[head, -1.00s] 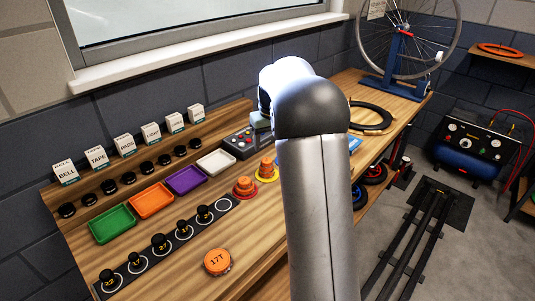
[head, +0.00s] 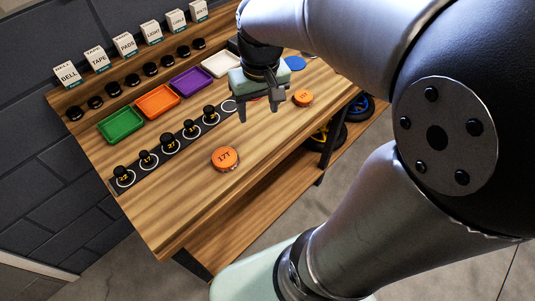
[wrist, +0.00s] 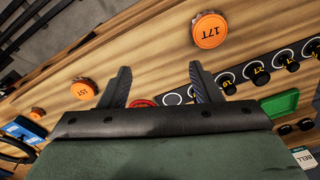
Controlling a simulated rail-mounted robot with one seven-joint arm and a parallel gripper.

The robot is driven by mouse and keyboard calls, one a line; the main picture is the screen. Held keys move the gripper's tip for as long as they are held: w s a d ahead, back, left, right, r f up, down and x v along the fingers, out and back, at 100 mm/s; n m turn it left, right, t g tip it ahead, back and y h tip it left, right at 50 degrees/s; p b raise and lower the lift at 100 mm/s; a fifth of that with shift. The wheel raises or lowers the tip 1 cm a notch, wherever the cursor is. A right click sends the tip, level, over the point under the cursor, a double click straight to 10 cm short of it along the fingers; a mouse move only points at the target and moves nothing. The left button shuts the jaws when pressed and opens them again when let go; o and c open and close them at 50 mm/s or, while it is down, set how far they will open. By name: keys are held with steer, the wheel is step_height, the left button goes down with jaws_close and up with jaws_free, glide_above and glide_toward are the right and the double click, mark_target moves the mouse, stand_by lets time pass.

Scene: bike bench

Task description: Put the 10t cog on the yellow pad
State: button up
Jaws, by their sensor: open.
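My gripper (head: 258,114) is open and empty above the bench, right of the strip end; it also shows in the wrist view (wrist: 160,72). An orange cog (head: 303,97) lies on the wood to its right, and its label looks like 15T in the wrist view (wrist: 84,88). An orange 17T cog (head: 225,158) lies nearer the front edge. Another orange piece (wrist: 37,113) sits at the far left of the wrist view, its label unreadable. I cannot identify the 10t cog. The yellow pad does not show now. A red round edge (wrist: 142,103) shows beyond the fingers.
A black strip (head: 180,140) with ringed, numbered black pieces runs along the bench. Behind it stand green (head: 121,124), orange (head: 157,101), purple (head: 191,82) and white (head: 221,63) trays. Wood around the 17T cog is clear.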

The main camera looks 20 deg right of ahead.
steer(key=s+a+f, duration=0.2)
steer(key=s+f, duration=0.3)
steer(key=s, duration=0.6)
steer(key=shift+a, duration=0.3)
